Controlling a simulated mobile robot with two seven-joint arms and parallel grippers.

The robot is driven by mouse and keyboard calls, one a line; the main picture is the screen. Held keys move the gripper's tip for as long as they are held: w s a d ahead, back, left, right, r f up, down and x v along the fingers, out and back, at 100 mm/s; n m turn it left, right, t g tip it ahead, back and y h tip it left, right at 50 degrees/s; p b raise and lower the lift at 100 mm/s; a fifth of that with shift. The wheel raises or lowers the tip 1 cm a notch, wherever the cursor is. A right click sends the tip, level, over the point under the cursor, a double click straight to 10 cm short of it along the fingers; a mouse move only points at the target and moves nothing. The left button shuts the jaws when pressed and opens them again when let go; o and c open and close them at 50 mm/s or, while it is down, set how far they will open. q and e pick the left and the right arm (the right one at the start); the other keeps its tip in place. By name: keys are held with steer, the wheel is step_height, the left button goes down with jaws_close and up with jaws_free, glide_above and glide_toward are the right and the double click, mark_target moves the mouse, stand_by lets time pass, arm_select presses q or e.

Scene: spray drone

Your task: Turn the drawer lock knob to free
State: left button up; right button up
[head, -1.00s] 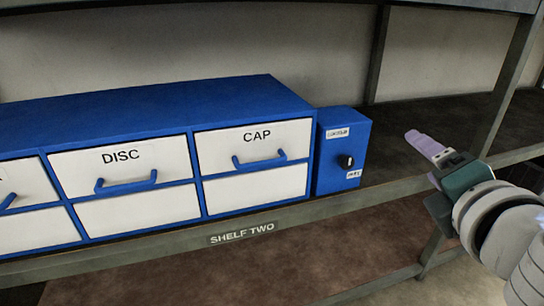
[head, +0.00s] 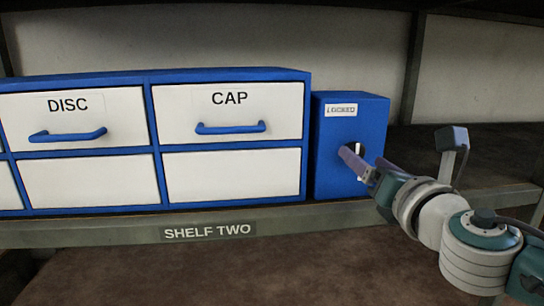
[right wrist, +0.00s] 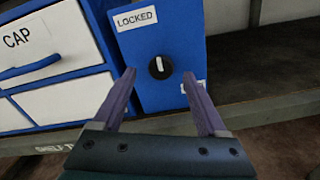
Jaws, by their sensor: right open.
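The lock knob (right wrist: 160,67) is a round black dial with a white pointer mark, on the front of a blue lock box (head: 372,110). In the right wrist view the mark stands nearly upright, toward the LOCKED label (right wrist: 136,19). A lower label (right wrist: 186,87) is mostly hidden behind a finger. My right gripper (right wrist: 160,83) is open, its two purple fingers spread to either side of the knob in that view, apparently not touching it. In the head view my right gripper (head: 362,165) is in front of the box and partly covers the knob. My left gripper is not in view.
A blue cabinet (head: 230,76) with white drawers, labelled DISC and CAP, stands left of the lock box. The shelf edge (head: 270,222), marked SHELF TWO, runs below. The shelf (head: 480,160) right of the box is bare, with a post (head: 415,70) behind.

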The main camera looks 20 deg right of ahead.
mark_target(357, 152)
steer(key=shift+b+x, duration=0.5)
steer(key=shift+x, duration=1.55)
steer(key=shift+d, duration=0.15)
steer(key=shift+c, duration=0.2)
jaws_close()
